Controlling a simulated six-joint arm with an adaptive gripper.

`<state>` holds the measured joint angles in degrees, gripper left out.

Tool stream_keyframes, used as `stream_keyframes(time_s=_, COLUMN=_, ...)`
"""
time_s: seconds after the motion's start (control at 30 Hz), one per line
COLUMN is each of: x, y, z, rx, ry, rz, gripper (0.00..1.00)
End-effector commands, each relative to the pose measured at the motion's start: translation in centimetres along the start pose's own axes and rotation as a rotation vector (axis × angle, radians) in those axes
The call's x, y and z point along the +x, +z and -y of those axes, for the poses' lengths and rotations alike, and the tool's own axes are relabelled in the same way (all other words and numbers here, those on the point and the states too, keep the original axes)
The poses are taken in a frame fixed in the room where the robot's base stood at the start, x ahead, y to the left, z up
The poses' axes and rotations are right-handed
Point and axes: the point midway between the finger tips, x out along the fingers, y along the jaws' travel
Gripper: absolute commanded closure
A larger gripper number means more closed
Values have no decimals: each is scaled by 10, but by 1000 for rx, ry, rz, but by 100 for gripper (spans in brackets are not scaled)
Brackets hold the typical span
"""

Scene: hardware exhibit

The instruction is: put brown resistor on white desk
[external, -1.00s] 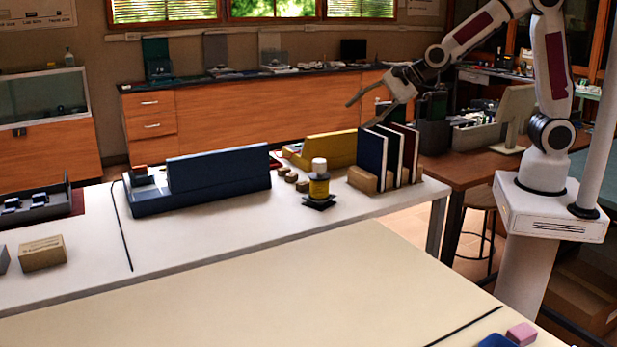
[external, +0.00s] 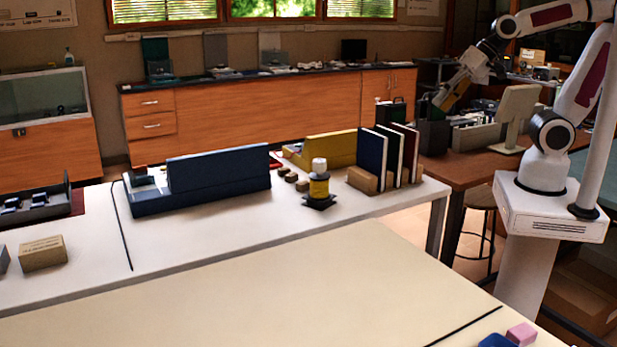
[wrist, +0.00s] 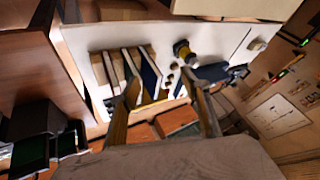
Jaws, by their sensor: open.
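The white desk (external: 230,222) stands left of my arm. It also shows in the wrist view (wrist: 215,42). Several small brown pieces (external: 291,177) lie on it between the blue bin and the yellow spool; they are too small to tell whether one is the brown resistor. My gripper (external: 446,99) is open in the air beyond the desk's right end, above the dark containers by the brown table. In the wrist view my gripper's two fingers (wrist: 166,100) are spread apart, with nothing visible held between them.
A yellow spool (external: 319,188), upright books (external: 372,160), a yellow bin (external: 330,149) and a long blue bin (external: 218,176) stand on the desk. A tan block (external: 42,253) lies at left. The cream table (external: 300,285) in front is mostly clear.

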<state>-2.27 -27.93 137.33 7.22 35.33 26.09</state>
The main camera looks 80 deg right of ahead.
Motion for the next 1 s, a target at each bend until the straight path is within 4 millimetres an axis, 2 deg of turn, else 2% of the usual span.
stream_keyframes(time_s=0.2, x=-30, y=36, z=-36, rx=-265, ry=63, rz=37, gripper=53)
stream_keyframes(time_s=0.43, x=-48, y=64, z=-65, rx=-464, ry=112, rz=82, gripper=53)
stream_keyframes(time_s=0.6, x=-52, y=72, z=-74, rx=-517, ry=127, rz=96, gripper=53)
stream_keyframes(time_s=1.0, x=-52, y=72, z=-74, rx=-520, ry=127, rz=97, gripper=53)
